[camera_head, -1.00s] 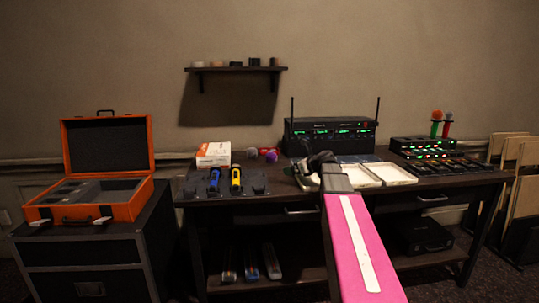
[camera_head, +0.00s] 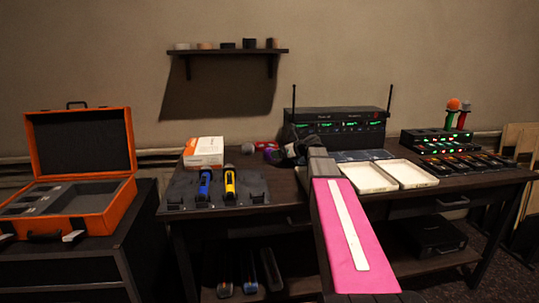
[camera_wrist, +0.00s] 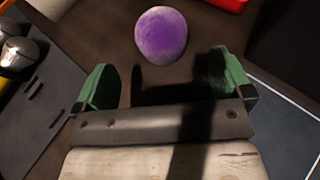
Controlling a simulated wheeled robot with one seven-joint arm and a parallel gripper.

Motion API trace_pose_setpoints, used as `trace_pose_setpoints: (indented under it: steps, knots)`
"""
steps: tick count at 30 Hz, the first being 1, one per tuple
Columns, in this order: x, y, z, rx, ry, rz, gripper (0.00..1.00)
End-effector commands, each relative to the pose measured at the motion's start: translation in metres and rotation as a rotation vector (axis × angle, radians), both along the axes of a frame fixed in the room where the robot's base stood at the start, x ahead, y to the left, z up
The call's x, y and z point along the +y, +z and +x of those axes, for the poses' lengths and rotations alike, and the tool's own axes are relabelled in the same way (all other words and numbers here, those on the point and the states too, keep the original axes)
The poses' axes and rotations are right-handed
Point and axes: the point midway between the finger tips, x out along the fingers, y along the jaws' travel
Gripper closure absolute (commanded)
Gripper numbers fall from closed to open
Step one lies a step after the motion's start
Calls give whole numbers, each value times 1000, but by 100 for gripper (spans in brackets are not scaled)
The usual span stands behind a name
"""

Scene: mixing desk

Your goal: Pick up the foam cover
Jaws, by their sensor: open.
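A round purple foam cover (camera_wrist: 161,35) lies on the dark desk, just beyond the fingertips in the wrist view. In the head view the purple foam cover (camera_head: 271,155) is small and partly hidden behind my gripper. My gripper (camera_wrist: 166,78) is open and empty, its two green-padded fingers spread wide on either side of bare desk. The ball sits ahead of the gap between them, apart from both fingers. In the head view my gripper (camera_head: 290,146) is over the desk behind the white trays' left end.
A dark holder (camera_head: 180,190) carries blue and yellow microphones. The receiver rack (camera_head: 335,118) stands to the right. A red object (camera_wrist: 228,3) lies beyond the ball.

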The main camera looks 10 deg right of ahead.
Motion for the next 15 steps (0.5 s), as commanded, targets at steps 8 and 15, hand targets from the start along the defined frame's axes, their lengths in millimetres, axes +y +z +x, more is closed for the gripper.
trace_pose_setpoints:
  steps: [8,15]
  knots:
    - [15,-10,17,-1,0,-1,2]
    - [31,-25,38,1,1,0,2]
